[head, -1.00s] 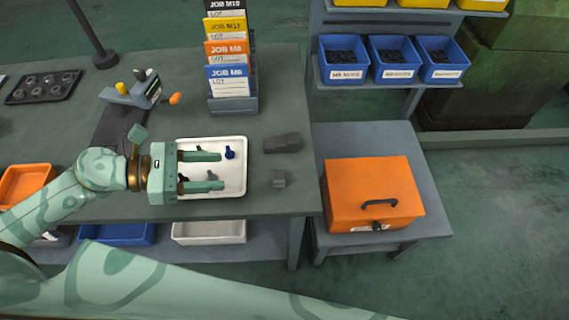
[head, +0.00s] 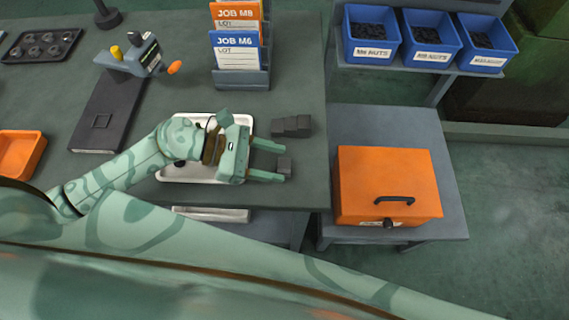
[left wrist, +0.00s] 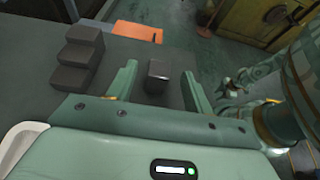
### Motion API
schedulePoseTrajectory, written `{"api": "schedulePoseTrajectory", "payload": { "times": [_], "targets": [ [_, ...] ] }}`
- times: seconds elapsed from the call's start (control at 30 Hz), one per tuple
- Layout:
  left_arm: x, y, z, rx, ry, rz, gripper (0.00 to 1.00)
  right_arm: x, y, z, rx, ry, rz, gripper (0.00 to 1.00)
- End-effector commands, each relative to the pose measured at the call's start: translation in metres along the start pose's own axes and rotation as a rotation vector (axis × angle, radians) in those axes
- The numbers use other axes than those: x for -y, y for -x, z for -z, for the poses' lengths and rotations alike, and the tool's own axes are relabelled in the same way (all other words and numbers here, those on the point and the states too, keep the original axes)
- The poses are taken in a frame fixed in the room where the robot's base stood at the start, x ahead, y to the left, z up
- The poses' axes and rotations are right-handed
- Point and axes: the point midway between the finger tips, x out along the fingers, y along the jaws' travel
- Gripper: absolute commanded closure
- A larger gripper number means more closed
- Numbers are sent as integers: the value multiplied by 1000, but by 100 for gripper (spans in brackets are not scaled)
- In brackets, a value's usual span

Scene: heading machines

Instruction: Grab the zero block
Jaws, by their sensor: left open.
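A small dark grey block (head: 285,166), which I take to be the zero block, sits on the bench near its right part. My left gripper (head: 284,163) is open and points right, with one finger on each side of this block in the head view. In the left wrist view the block (left wrist: 158,77) shows between the two open fingers (left wrist: 159,72), with a gap on both sides. I cannot tell how high the fingers are above the bench.
A dark stepped block (head: 292,126) stands just behind the gripper. A white tray (head: 170,173) lies under my left arm. A job card rack (head: 241,78) stands farther back. The bench's right edge is close, with an orange box (head: 388,180) on a lower stand beyond.

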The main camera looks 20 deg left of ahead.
Motion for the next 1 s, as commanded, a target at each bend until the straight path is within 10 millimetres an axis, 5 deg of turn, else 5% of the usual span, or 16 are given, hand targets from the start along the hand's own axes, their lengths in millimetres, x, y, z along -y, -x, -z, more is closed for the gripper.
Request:
{"api": "schedulePoseTrajectory", "payload": {
  "times": [0.3, 0.57, 0.77, 1.0],
  "targets": [
    [-2, -46, 2, 3, 3, 0, 49, 0, -1, 1, -2, -1, 0, 64],
    [-1, -51, 3, 0, 1, 0, 49, 0, -1, 1, -1, -2, 0, 64],
    [-1, -50, 3, 0, 2, 0, 99, 0, -1, 0, -1, -1, 1, 64],
    [-1, -50, 2, 1, 1, 0, 100, 1, -1, 0, 0, -1, 1, 64]
  ]
}}
